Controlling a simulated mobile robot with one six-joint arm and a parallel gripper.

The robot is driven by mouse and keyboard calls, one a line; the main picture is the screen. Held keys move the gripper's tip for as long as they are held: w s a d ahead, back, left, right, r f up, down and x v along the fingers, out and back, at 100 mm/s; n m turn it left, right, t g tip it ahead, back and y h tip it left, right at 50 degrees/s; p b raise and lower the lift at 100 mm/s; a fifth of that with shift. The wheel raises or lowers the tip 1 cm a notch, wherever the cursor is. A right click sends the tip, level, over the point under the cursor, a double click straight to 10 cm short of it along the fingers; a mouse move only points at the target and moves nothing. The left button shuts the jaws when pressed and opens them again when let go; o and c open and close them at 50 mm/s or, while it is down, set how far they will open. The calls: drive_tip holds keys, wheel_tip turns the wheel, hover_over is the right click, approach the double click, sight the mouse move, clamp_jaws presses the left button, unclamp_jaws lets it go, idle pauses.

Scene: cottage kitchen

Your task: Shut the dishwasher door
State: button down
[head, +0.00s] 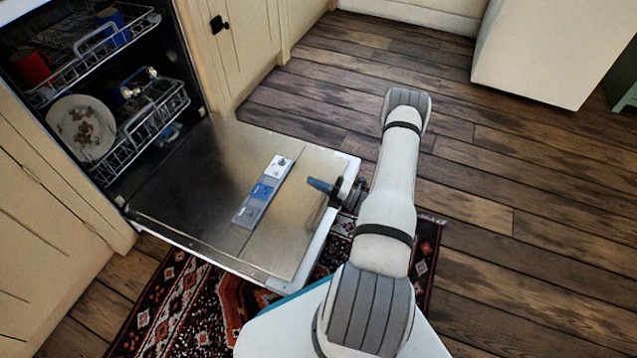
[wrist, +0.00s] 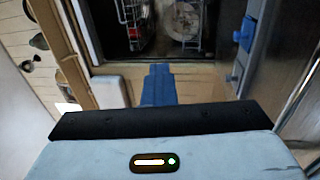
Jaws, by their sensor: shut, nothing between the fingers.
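The dishwasher door (head: 190,190) is folded down, lying about level in front of the open dishwasher. A detergent dispenser panel (head: 263,190) with a blue part sits on its inner face. My gripper (head: 312,183) is at the door's outer right part, close to its edge; I cannot tell whether it touches the door. In the wrist view the blue fingers (wrist: 158,84) are together with nothing between them, pointing toward the dishwasher opening. The door's inner face also shows in the wrist view (wrist: 206,88), with part of it hidden behind my gripper.
The upper rack (head: 95,55) holds a red cup (head: 30,66) and a blue item. The lower rack (head: 150,115) holds a dirty plate (head: 82,127). A patterned rug (head: 180,305) lies under the door. Cream cabinets flank the dishwasher; wooden floor (head: 480,170) is clear at the right.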

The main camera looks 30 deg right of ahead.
drive_tip(key=c, duration=2.2)
unclamp_jaws()
drive_tip(key=c, duration=1.5)
unclamp_jaws()
drive_tip(key=shift+c, duration=0.2)
drive_tip(key=shift+d, duration=0.1)
